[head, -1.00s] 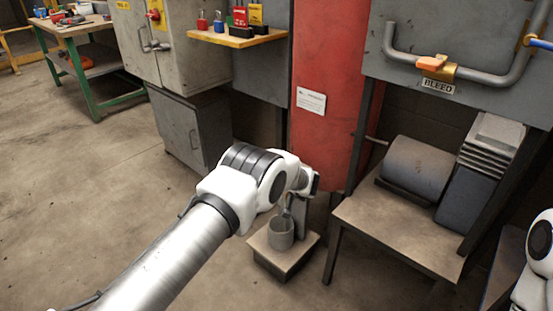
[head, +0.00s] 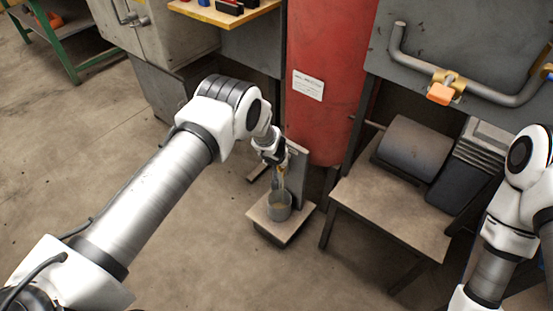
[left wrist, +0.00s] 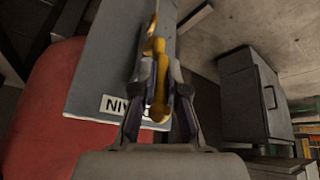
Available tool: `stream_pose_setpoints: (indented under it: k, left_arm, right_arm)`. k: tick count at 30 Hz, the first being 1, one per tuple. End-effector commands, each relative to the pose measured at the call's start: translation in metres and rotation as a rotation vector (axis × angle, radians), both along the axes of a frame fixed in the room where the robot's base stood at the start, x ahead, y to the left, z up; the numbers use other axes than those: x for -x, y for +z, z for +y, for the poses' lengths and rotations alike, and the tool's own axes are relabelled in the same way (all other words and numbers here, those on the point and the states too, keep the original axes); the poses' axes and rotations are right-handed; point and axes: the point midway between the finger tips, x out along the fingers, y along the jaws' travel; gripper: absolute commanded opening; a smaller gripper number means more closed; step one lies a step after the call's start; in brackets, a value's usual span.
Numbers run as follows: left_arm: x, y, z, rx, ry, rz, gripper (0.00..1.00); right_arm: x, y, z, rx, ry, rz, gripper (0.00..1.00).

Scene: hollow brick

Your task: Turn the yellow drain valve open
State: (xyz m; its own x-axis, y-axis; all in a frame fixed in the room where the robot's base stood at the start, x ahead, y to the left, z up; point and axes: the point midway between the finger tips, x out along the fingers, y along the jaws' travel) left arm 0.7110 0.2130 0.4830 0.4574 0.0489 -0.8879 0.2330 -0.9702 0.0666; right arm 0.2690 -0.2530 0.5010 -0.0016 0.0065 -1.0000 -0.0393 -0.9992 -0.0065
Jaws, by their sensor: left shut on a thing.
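The yellow drain valve (left wrist: 157,45) is close up in the left wrist view, in front of a grey plate with a partly hidden label (left wrist: 120,105). My left gripper (left wrist: 161,78) is shut on its yellow handle, one finger on each side. In the head view, my left gripper (head: 279,166) is low beside a grey upright plate (head: 298,168), above a metal bucket (head: 278,207). The valve is small and mostly hidden there. My right arm shows at the right edge; its gripper is not in view.
The bucket stands on a low stand (head: 292,228). A red tank (head: 325,105) is behind it. To the right are a table (head: 385,215) with a grey cylinder (head: 412,148), and a pipe with an orange handle (head: 440,94).

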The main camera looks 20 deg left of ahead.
Motion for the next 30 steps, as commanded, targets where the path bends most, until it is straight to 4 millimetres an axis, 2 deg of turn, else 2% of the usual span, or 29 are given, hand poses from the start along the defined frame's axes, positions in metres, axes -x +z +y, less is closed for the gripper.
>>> stream_pose_setpoints:
  k: [12,13,15,25,30]
  left_arm:
    - [0.0,0.0,-0.001,0.009,0.002,0.001,0.0]
    - [0.0,0.0,-0.001,0.009,0.002,0.001,0.15]
    - [0.0,0.0,-0.001,0.009,0.002,0.001,0.37]
    - [0.0,0.003,0.0,0.006,0.002,0.001,0.37]
    - [-0.001,0.029,0.0,0.006,0.002,-0.002,0.37]
  right_arm:
    - [0.0,0.001,0.0,0.0,0.0,0.0,0.4]
    - [0.0,0.001,0.0,0.0,0.0,-0.001,0.4]
    - [0.0,0.001,0.0,0.0,0.0,-0.001,0.4]
    - [0.0,0.001,0.0,0.0,0.0,-0.001,0.4]
    - [0.0,0.001,0.0,0.0,0.0,-0.001,0.4]
